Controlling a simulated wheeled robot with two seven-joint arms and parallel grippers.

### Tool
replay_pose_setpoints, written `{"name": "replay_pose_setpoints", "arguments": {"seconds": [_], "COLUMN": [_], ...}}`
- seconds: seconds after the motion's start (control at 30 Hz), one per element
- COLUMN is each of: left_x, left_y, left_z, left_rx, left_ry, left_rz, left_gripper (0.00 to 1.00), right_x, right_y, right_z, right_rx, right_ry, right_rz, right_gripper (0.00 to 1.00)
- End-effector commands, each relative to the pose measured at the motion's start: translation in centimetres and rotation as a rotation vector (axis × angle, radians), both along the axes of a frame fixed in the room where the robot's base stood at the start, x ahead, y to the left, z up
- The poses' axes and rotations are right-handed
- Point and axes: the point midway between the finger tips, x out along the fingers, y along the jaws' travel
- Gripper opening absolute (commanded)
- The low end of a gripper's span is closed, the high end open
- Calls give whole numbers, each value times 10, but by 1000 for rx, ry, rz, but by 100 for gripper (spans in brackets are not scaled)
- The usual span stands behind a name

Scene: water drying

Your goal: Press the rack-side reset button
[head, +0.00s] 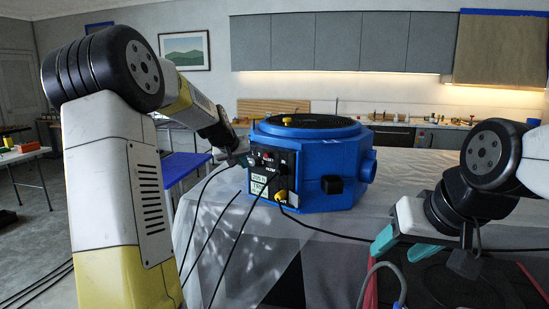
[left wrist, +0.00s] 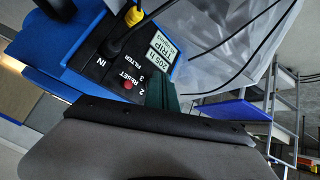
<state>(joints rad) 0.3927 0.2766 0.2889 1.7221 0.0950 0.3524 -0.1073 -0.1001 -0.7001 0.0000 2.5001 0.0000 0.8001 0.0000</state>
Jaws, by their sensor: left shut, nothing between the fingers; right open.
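A blue machine (head: 330,158) with a round dark top stands on the cloth-covered table. Its black panel (left wrist: 112,68) carries labels, plugged cables and a small red button (left wrist: 128,86) beside the word RESET. In the head view the panel (head: 285,157) is on the machine's near left face; the button is too small there to place surely. My left gripper (head: 240,158) is shut and empty, close in front of the panel's left side. Its dark green fingertips (left wrist: 162,92) appear just beside the button; contact cannot be told. My right gripper (head: 402,248) is open and empty at the lower right, apart from the machine.
Black cables run from the panel over the grey tablecloth (head: 340,229), and a yellow plug (head: 282,196) sits low on the panel. A blue-topped table (head: 183,168) stands behind at left. Counter and cabinets line the back wall. The cloth right of the machine is mostly clear.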

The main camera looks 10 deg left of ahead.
Motion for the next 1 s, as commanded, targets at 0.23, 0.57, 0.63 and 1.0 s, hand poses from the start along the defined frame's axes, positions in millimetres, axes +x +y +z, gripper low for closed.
{"name": "replay_pose_setpoints", "arguments": {"seconds": [0.23, 0.57, 0.63, 1.0], "left_x": [31, 64, 67, 71], "left_y": [-17, -33, -35, -37], "left_z": [-1, 0, 0, 0], "left_rx": [-1, 1, 0, 0], "left_ry": [0, 0, 0, 1], "left_rz": [-4, -2, 0, 0], "left_gripper": [0, 0, 0, 0], "right_x": [0, 0, 0, 0], "right_y": [0, 0, 0, 0], "right_z": [0, 0, 0, 0], "right_rx": [0, 0, 0, 0], "right_ry": [0, 0, 0, 0], "right_rz": [0, 0, 0, 0], "right_gripper": [54, 54, 54, 54]}}
